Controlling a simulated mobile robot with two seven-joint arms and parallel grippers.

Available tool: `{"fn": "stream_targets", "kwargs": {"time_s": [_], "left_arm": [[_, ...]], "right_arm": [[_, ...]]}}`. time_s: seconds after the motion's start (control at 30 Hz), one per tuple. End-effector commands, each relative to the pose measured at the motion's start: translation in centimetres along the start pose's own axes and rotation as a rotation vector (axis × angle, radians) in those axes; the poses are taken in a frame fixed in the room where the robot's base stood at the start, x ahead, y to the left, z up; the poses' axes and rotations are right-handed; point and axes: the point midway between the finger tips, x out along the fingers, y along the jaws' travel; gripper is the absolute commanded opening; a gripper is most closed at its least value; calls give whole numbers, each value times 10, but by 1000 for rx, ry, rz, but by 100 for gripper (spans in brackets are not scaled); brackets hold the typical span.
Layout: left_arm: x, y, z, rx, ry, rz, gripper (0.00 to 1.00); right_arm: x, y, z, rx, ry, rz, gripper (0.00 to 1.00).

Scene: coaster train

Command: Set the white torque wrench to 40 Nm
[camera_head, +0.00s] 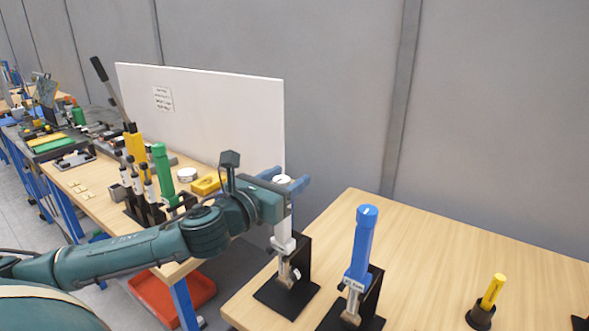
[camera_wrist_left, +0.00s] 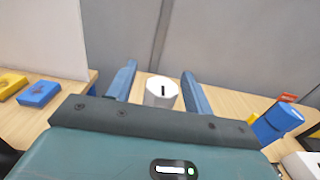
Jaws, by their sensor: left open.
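The white torque wrench (camera_head: 283,233) stands upright in a black holder (camera_head: 300,262) at the near left corner of the right table. Its white end cap (camera_wrist_left: 160,93) carries a short dark mark in the left wrist view; no setting can be read. My left gripper (camera_head: 292,175) is open at the top of the wrench. In the left wrist view its two blue fingers (camera_wrist_left: 159,70) stand on either side of the cap, with visible gaps. The gripper body hides part of the wrench's upper handle in the head view. My right gripper is not in view.
A blue torque wrench (camera_head: 362,240) stands in its own holder close to the right. A short yellow tool (camera_head: 493,291) stands farther right. A left bench (camera_head: 90,190) holds green and yellow tools, with a white panel (camera_head: 215,110) behind. The right table's back is clear.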

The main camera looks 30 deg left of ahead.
Motion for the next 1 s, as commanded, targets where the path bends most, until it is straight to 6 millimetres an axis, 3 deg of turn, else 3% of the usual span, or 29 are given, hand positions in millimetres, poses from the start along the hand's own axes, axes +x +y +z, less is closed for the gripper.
{"fn": "stream_targets", "kwargs": {"time_s": [0.47,1.0], "left_arm": [[-2,-3,0,-1,0,1,51],[-2,-3,0,0,0,1,7]], "right_arm": [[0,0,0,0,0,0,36],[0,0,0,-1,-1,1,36]]}}
